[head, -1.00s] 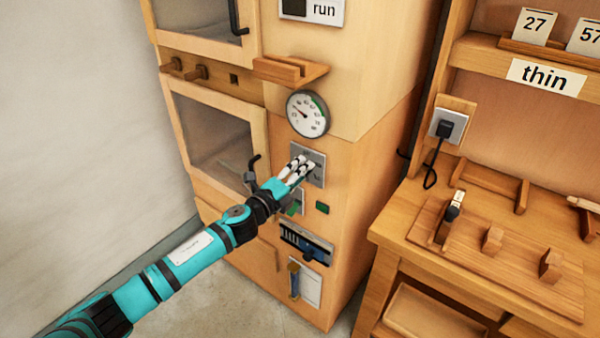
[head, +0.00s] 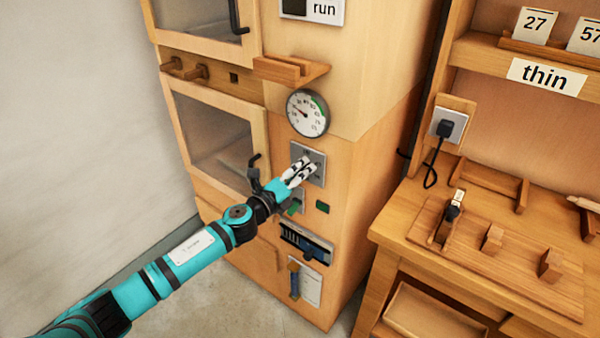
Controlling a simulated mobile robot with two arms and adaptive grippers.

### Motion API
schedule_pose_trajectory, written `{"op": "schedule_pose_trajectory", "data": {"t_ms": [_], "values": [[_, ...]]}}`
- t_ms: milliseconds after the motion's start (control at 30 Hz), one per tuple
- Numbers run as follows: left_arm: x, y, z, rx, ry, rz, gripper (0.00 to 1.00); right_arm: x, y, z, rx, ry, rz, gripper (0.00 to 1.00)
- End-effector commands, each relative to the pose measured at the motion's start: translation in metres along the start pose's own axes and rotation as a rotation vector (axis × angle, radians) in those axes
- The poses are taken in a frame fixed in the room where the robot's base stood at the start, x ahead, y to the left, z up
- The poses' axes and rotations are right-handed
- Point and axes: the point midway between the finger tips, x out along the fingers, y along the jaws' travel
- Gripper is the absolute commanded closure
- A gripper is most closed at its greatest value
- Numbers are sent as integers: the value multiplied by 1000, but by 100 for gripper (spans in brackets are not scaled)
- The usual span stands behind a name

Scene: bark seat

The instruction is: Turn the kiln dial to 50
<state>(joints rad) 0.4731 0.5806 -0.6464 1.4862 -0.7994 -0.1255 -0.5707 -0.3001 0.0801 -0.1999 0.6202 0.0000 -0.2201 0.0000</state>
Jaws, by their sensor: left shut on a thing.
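The kiln (head: 364,175) is a tall wooden cabinet in the middle of the head view. Its dial plate (head: 317,157) is a grey square on the front, below a round gauge (head: 307,113). My left gripper (head: 301,168) reaches in from the left and is shut at the middle of the plate, on the kiln dial's knob. The white fingers hide the knob and most of the plate's markings, so I cannot read the setting. The gauge's needle points to the upper left. My right gripper is not in view.
A glazed door (head: 213,132) with a dark handle is left of the dial. A green button (head: 322,207) and a blue slider panel (head: 307,245) sit below. A workbench (head: 420,237) with wooden fixtures stands at right, under a "thin" label (head: 546,76).

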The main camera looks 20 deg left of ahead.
Motion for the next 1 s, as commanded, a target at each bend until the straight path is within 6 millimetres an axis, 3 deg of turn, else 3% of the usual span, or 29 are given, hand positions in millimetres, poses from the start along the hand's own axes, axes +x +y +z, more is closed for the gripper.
{"op": "schedule_pose_trajectory", "data": {"t_ms": [67, 100, 267, 533, 667, 1000], "values": [[0, 1, -2, -1, 5, 1, 91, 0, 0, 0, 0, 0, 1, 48], [0, 1, -3, -2, 5, 1, 58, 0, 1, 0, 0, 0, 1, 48], [0, 1, -2, -2, 4, 1, 37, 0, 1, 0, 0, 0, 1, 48], [-1, 1, -1, -2, 2, 1, 37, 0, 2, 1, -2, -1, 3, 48], [-11, 2, -1, -1, 2, 2, 37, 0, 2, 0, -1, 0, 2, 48], [-81, 3, -2, -4, 5, 4, 37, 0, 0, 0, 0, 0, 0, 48]]}}
